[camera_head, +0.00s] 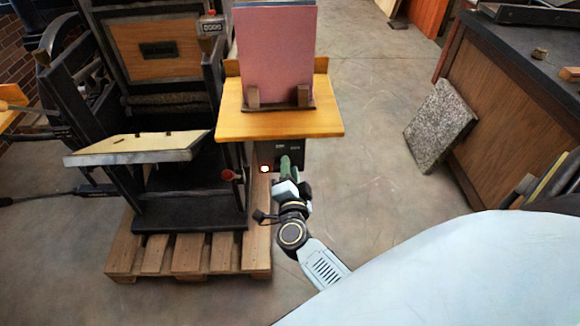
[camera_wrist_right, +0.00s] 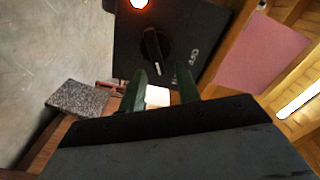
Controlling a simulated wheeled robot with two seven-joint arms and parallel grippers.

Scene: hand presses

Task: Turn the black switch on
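The black switch (camera_wrist_right: 156,48) is a round knob with a raised bar on a black control box (camera_wrist_right: 200,28), shown in the right wrist view. A pale pointer mark shows at the bar's lower end. In the head view the box (camera_head: 291,149) hangs under a wooden shelf, and my right gripper hides the switch. My right gripper (camera_wrist_right: 161,75) is open, its two green fingers apart and pointing at the knob, with nothing held. The knob's lower end lies between the fingertips in the picture; I cannot tell whether they touch it. My right gripper also shows in the head view (camera_head: 291,166). My left gripper is out of view.
A glowing lamp (camera_head: 265,169) sits on the box beside the switch. The wooden shelf (camera_head: 280,125) above holds upright pink sheets (camera_head: 275,55). A black press on a pallet (camera_head: 190,255) stands left. A speckled stone slab (camera_head: 440,125) leans on the right cabinet. Floor between is clear.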

